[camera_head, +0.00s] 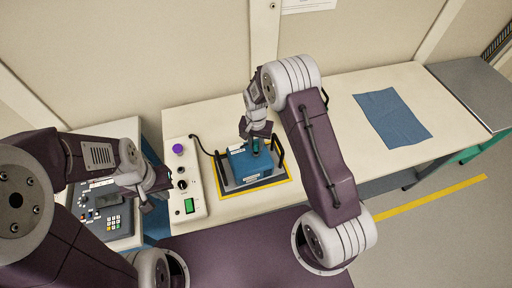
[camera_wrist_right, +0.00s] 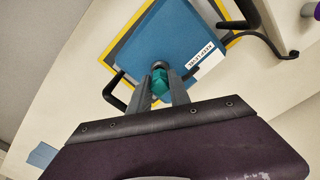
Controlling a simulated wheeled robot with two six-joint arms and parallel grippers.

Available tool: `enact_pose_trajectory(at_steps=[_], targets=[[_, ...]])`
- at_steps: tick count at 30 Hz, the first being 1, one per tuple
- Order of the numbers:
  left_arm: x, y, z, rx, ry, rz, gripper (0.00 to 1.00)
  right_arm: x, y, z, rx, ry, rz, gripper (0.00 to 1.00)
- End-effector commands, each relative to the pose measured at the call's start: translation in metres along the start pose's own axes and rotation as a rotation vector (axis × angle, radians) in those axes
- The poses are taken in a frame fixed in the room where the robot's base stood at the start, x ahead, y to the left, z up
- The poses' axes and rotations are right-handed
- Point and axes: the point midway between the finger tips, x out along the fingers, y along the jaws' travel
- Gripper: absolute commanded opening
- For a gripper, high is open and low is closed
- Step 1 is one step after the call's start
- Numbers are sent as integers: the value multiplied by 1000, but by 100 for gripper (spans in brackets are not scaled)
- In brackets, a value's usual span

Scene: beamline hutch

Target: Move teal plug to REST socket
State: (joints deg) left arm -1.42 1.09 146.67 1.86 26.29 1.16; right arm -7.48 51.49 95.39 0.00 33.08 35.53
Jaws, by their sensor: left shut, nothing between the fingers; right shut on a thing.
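The teal plug (camera_wrist_right: 160,83) sits between the fingertips of my right gripper (camera_wrist_right: 163,95) in the right wrist view, and the gripper is shut on it. In the head view the plug (camera_head: 255,146) shows just above the blue box (camera_head: 237,164). I cannot tell whether it is seated in a socket or lifted clear. A white label on the box (camera_wrist_right: 200,60) is partly readable in the wrist view; I cannot make out a REST mark. My left gripper (camera_head: 150,200) is shut and empty, left of the white control box.
The white control box (camera_head: 186,190) has a purple knob (camera_head: 178,149) and a green screen; a black cable runs to the blue box. Black handles (camera_head: 277,152) flank the blue box inside a yellow outline. A keypad console (camera_head: 106,212) is at left. A blue cloth (camera_head: 392,115) lies at right.

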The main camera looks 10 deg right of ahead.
Motion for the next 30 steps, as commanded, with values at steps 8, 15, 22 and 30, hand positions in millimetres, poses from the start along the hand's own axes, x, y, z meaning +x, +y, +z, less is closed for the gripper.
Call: enact_pose_trajectory(at_steps=[8, 15, 22, 30], targets=[[-13, 0, -1, 0, 0, 0, 0, -16, 0, 0, 0, 0, 0, 0], [-22, 0, -2, 0, 0, 0, 0, -28, 0, 0, 0, 0, 0, 0], [-31, 1, -3, 0, 0, 0, 0, -39, 0, 0, 0, 0, 0, 0], [-40, 1, -4, 0, 0, 0, 0, -51, 0, 0, 0, -1, 0, 0]])
